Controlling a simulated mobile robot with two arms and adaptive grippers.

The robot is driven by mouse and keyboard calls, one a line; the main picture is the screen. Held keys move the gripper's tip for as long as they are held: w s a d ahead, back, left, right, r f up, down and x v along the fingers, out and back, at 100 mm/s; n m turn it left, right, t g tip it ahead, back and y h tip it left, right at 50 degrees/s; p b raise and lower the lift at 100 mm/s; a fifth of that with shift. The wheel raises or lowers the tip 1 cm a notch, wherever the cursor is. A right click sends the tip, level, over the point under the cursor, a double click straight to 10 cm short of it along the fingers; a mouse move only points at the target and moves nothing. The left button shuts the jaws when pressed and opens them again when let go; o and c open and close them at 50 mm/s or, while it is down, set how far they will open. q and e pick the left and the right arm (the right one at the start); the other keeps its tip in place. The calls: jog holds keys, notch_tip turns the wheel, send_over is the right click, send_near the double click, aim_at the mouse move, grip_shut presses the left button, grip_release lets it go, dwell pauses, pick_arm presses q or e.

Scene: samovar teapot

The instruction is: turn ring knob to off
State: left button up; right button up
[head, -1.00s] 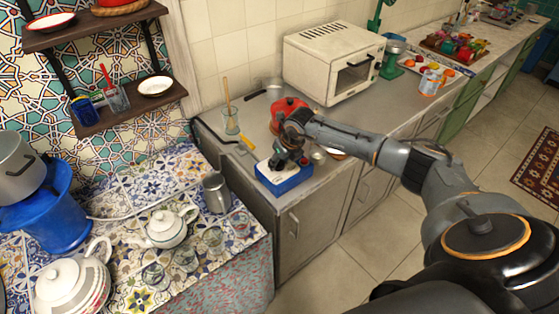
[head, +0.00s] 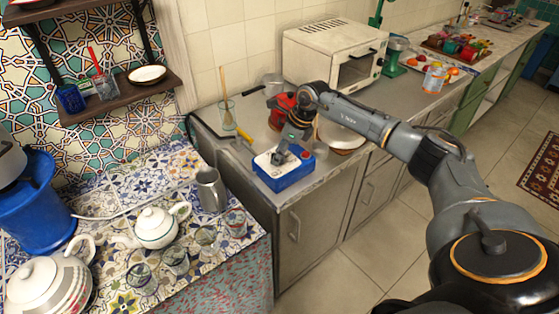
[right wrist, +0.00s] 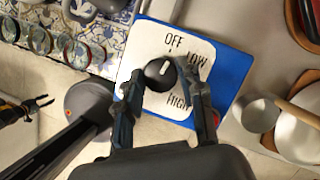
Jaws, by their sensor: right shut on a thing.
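The blue box (head: 285,174) with a white top panel stands near the front edge of the grey counter. In the right wrist view the panel (right wrist: 203,48) reads OFF, LOW and HIGH. The round black knob (right wrist: 159,74) has a white mark pointing up and slightly right, roughly toward OFF. My right gripper (head: 281,158) is down over the panel; in the right wrist view its fingers (right wrist: 163,80) are on either side of the knob, shut on it. A dark claw-like end (right wrist: 36,104) at the left there looks like my left gripper; its jaws are unclear.
A red object (head: 281,107) and a toaster oven (head: 337,62) stand behind my right arm. A white bowl (head: 341,137) is to the right of the box. A metal pitcher (head: 211,190), teapot (head: 156,227) and several glasses stand on the tiled table at left.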

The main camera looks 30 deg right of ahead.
jog(key=shift+n+g+y+b, duration=0.3)
jog(key=shift+n+b, duration=0.5)
jog(key=shift+n, duration=0.2)
jog(key=o, duration=1.2)
jog(key=v, duration=1.2)
jog(key=shift+w, duration=0.1)
